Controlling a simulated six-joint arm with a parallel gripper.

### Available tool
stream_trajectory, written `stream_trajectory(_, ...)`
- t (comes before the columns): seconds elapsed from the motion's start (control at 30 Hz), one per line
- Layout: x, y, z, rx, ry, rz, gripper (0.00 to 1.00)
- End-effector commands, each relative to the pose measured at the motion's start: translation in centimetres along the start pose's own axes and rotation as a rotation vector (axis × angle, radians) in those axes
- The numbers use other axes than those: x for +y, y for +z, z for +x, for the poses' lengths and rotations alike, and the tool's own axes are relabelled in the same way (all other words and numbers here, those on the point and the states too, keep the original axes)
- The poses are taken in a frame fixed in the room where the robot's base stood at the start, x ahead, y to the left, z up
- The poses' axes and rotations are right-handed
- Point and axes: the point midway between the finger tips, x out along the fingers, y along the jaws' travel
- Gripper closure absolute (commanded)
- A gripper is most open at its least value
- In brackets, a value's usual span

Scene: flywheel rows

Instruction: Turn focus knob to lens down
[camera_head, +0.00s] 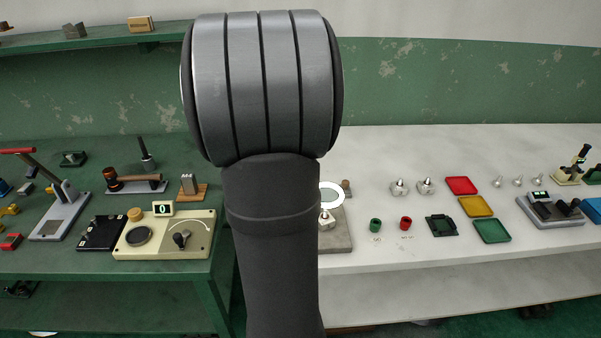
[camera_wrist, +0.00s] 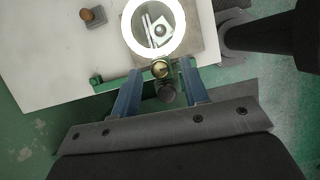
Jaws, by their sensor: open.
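A bright white ring (camera_wrist: 128,12) shows at the top of the wrist view, with a pale block and metal parts visible through its opening. The ring also shows in the head view (camera_head: 337,202), partly hidden by my arm. A round brass knob (camera_wrist: 160,69) sits just below the ring in the wrist view, with a dark round part (camera_wrist: 167,94) under it. I take the brass knob for the focus knob. My gripper (camera_wrist: 162,68) is open, its blue fingers on either side of the knob; I cannot tell whether they touch it. The head view hides my gripper behind my arm.
A grey plate (camera_head: 340,238) lies under the ring on the white bench. A small block with a brown knob (camera_wrist: 95,20) stands beside it. Green and red cups (camera_head: 375,225) and coloured trays (camera_head: 477,207) are to the right. A cream panel (camera_head: 160,245) sits on the green bench, left.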

Motion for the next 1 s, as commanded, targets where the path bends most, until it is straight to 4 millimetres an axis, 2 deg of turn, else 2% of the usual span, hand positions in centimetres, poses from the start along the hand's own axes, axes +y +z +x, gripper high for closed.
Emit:
stream_trajectory(0.2,0.0,-0.01,0.02,0.0,0.0,0.0,0.59)
stream_trajectory(0.4,0.0,-0.01,0.01,0.0,0.0,0.0,0.98)
stream_trajectory(0.43,0.01,-0.01,0.01,0.0,0.0,0.0,1.0)
stream_trajectory(0.57,0.03,-0.01,0.01,0.0,-0.005,0.012,1.0)
stream_trajectory(0.83,0.28,0.01,0.03,0.001,-0.082,0.198,1.0)
stream_trajectory(1.0,0.29,0.01,0.03,0.001,-0.106,0.255,1.0)
